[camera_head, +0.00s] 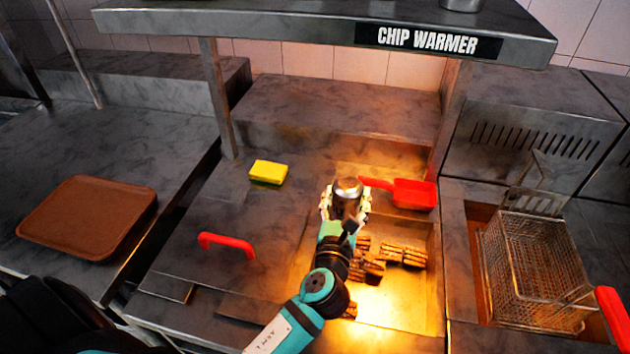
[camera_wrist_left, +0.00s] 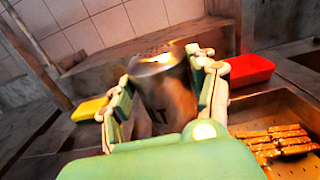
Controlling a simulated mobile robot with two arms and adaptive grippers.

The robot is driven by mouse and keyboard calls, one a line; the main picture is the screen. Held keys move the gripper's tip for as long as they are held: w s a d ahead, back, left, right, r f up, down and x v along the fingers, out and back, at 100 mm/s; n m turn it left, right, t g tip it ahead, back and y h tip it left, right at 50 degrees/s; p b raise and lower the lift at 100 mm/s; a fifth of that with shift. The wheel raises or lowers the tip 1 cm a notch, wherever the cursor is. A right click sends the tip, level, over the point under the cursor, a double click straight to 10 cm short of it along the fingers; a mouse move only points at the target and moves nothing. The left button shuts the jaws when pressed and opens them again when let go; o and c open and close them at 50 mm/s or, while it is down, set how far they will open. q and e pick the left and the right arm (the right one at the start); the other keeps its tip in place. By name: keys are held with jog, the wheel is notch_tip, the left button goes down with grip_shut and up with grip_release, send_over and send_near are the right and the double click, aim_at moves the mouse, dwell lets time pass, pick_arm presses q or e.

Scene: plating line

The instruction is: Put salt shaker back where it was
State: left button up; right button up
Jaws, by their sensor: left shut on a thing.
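The salt shaker (camera_head: 348,187) has a shiny metal top and is held upright, or nearly so, between the fingers of my left gripper (camera_head: 345,203). My right gripper is not in view.
Chips (camera_head: 402,254) lie in the lit tray. A red scoop (camera_head: 414,194) lies behind it; a yellow sponge (camera_head: 268,172) is at the left. The chip warmer shelf (camera_head: 300,22) hangs above. A fryer basket (camera_head: 535,270) stands right, a brown tray (camera_head: 88,216) far left.

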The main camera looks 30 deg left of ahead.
pick_arm(q)
jog(key=w+a+f, duration=0.1)
jog(key=w+a, duration=0.2)
jog(key=a, duration=0.1)
jog(key=w+a+f, duration=0.2)
jog(key=w+a, duration=0.1)
jog(key=a, duration=0.1)
jog(key=w+a+f, duration=0.1)
jog(key=w+a, duration=0.2)
jog(key=a, duration=0.1)
jog(key=shift+w+a+f+p, duration=0.25)
jog(key=shift+w+a+p, duration=0.1)
jog(key=shift+a, duration=0.05)
jog(key=shift+f, duration=0.2)
jog(key=shift+f, duration=0.1)
jog(key=o, duration=1.3)
